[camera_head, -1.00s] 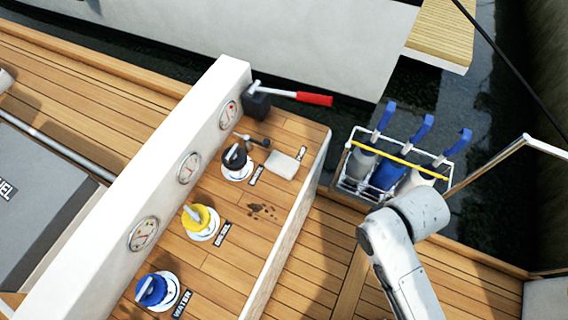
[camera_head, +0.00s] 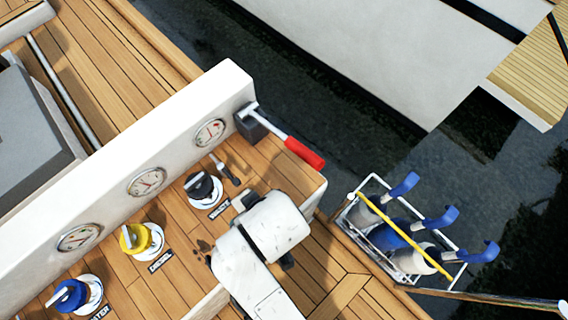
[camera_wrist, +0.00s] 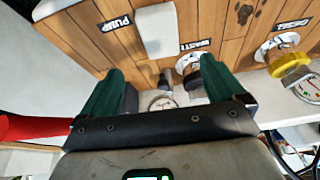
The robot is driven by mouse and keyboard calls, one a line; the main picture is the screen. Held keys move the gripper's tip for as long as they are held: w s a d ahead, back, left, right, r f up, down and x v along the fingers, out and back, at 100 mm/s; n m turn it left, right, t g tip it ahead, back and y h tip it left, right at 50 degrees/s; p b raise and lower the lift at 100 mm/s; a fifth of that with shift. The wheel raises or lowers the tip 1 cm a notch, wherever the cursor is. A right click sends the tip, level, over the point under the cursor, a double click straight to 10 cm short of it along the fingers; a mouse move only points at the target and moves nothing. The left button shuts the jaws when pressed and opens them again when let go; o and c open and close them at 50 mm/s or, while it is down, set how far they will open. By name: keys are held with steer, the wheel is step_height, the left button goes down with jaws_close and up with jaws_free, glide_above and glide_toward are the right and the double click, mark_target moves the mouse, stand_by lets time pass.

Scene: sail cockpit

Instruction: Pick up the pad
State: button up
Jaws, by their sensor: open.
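The pad (camera_wrist: 158,32) is a small white block lying on the wooden deck panel, in the upper middle of the wrist view, beside the PUMP label (camera_wrist: 116,23). My gripper (camera_wrist: 161,68) is open, with its two green fingers apart and nothing between them. The pad shows beyond the fingertips, roughly in line with the gap. I cannot tell how high my gripper is above it. In the head view my arm covers the spot where the pad lies, so the pad is hidden there.
A red-handled winch handle (camera_head: 290,142) sticks out at the panel's far end. The black (camera_head: 201,188), yellow (camera_head: 139,238) and blue (camera_head: 72,295) deck fittings stand along the panel beside the white gauge wall (camera_head: 105,180). A wire rack (camera_head: 352,197) of blue-handled items hangs at right.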

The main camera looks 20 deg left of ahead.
mark_target(236, 202)
steer(key=x, duration=0.5)
steer(key=shift+w+a+f, duration=0.15)
steer(key=shift+a+f, duration=0.05)
steer(key=shift+a, duration=0.1)
steer(key=shift+x, duration=2.6)
steer(key=shift+d+f, duration=0.1)
steer(key=shift+f, duration=0.2)
steer(key=shift+c, duration=0.4)
steer(key=c, duration=1)
steer(key=shift+o, duration=0.2)
steer(key=shift+r, duration=0.15)
